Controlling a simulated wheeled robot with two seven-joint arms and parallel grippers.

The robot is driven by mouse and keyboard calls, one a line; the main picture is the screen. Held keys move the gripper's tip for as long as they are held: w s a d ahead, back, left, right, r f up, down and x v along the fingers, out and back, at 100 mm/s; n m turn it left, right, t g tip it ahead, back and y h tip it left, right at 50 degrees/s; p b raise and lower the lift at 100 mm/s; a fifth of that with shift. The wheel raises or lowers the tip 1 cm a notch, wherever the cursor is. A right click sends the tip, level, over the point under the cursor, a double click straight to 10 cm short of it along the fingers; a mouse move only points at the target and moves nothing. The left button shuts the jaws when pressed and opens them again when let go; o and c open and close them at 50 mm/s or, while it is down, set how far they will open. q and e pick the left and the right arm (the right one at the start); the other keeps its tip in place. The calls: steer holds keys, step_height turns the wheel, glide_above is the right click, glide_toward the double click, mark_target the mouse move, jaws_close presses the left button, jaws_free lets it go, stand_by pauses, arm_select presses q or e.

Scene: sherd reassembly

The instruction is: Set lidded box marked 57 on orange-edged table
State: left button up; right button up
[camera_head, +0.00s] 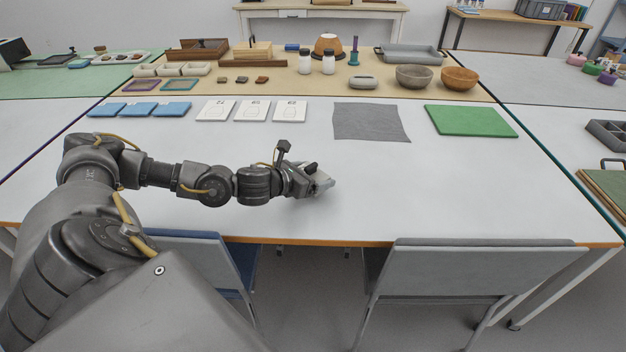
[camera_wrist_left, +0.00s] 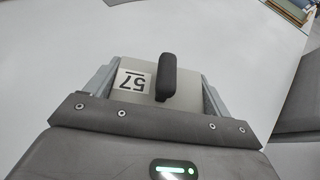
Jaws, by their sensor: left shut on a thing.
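The lidded box marked 57 shows in the left wrist view (camera_wrist_left: 130,68) with a pale grey lid, a black handle and an upside-down white label reading 57. My left gripper (camera_head: 316,186) is shut on it, one jaw on each side. In the head view the gripper covers most of the box. It is over the front middle part of the white orange-edged table (camera_head: 450,200). I cannot tell whether the box touches the tabletop. My right gripper is not in view.
Grey cloth (camera_head: 370,122), a green mat (camera_head: 470,121), white cards (camera_head: 253,111) and blue tiles (camera_head: 139,109) lie along the table's back. The tabletop right of the gripper is clear. Two chairs stand at the front edge, one grey (camera_head: 470,270), one blue (camera_head: 205,262).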

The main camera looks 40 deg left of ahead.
arm_select(q)
steer(key=shift+f, duration=0.95)
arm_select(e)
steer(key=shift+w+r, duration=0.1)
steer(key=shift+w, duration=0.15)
arm_select(q)
steer(key=o, duration=0.9)
steer(key=shift+o, duration=0.2)
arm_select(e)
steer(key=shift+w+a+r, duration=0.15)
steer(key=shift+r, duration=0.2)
